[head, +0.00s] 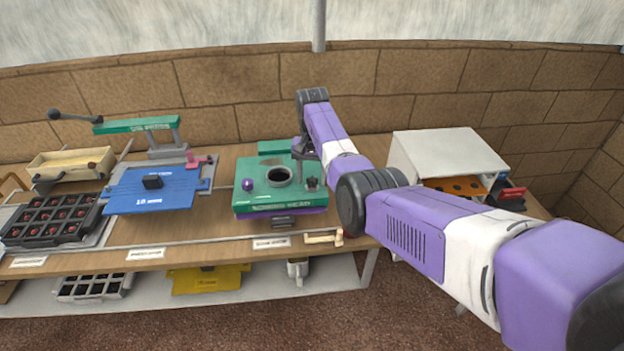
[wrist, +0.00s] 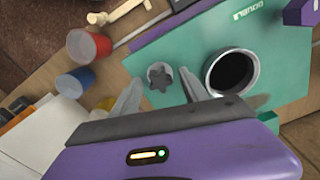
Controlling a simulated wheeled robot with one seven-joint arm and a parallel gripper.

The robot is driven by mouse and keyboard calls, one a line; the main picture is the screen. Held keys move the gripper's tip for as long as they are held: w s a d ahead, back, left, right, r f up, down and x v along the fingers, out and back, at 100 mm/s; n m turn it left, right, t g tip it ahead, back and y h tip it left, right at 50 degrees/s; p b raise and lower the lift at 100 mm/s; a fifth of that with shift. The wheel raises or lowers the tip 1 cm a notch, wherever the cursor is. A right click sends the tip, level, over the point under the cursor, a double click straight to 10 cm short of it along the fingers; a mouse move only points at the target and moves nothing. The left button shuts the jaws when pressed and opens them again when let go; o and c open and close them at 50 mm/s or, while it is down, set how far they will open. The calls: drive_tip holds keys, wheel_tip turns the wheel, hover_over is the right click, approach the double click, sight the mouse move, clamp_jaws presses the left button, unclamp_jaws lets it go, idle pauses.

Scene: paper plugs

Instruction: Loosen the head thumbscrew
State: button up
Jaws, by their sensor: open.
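The green sowing head (head: 262,208) sits on the bench, with a round dark-mouthed hopper (head: 279,176) in its top. A dark grey lobed thumbscrew (head: 312,183) stands at the right of the hopper on the green top. It also shows in the wrist view (wrist: 160,77), upright. My gripper (wrist: 160,74) is open, with one finger on each side of the thumbscrew as seen from the wrist. It appears above the screw, and I cannot tell whether the fingers touch it. In the head view my gripper (head: 305,154) is partly hidden by my wrist.
A purple knob (head: 247,183) stands left of the hopper. A red cup (wrist: 88,46) and a blue cup (wrist: 76,82) stand beside the green head. A blue plate (head: 150,197) lies left, and a white open box (head: 447,152) stands right. A brick wall (head: 220,95) is behind.

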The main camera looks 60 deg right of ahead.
drive_tip(key=shift+r+p, duration=1.1)
drive_tip(key=shift+r, duration=0.95)
drive_tip(key=shift+r, duration=1.95)
wheel_tip(320, 180, up, 8)
hover_over(312, 179)
drive_tip(key=shift+f, duration=0.1)
